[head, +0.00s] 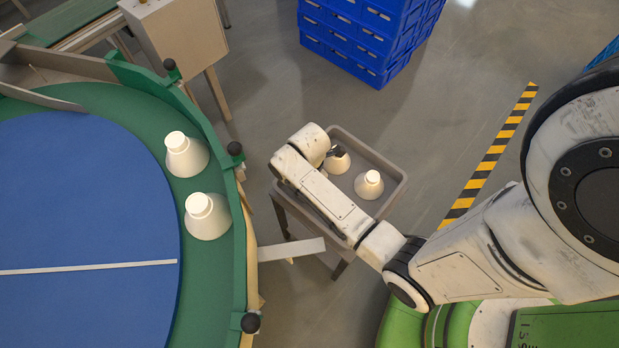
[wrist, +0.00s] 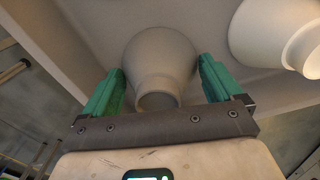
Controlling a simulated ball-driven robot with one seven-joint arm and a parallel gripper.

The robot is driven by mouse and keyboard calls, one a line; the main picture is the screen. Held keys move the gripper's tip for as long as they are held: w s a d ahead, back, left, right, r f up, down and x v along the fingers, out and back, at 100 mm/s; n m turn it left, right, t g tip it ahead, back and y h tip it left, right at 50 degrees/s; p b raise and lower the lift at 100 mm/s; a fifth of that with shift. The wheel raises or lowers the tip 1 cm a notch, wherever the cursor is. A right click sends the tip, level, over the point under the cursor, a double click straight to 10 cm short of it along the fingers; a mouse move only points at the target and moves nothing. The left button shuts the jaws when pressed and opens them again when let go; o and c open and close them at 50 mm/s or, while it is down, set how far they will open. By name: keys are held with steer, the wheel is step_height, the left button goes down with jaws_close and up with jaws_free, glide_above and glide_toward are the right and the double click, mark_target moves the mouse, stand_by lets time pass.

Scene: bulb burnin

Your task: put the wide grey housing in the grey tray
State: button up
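The grey housing (wrist: 165,52) is in the wrist view between the two green fingers of my gripper (wrist: 160,66), its narrow neck facing the camera. The fingers stand wide apart, with gaps beside the neck; whether they touch the wider body is hard to tell. In the head view this housing (head: 338,165) is in the grey tray (head: 398,190), partly hidden by my gripper (head: 336,152). The tray's walls also show in the wrist view (wrist: 90,40).
A paler housing (head: 368,186) stands in the tray, right of the grey one. Two more housings (head: 184,158) (head: 206,217) stand on the green rim of the round blue-topped table (head: 80,210). Blue crates (head: 365,35) are stacked behind. A striped floor strip (head: 490,155) lies right.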

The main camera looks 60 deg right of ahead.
steer(key=shift+o, duration=0.5)
steer(key=shift+f, duration=0.1)
step_height(320, 180, up, 12)
steer(key=p, duration=0.2)
steer(key=shift+f+p, duration=0.1)
steer(key=shift+p, duration=0.25)
steer(key=shift+a, duration=0.15)
steer(key=s+a+r+m+t, duration=0.1)
steer(key=s+a+r+m, duration=0.4)
steer(key=m, duration=0.8)
steer(key=shift+s+a, duration=1.75)
steer(key=shift+a, duration=0.15)
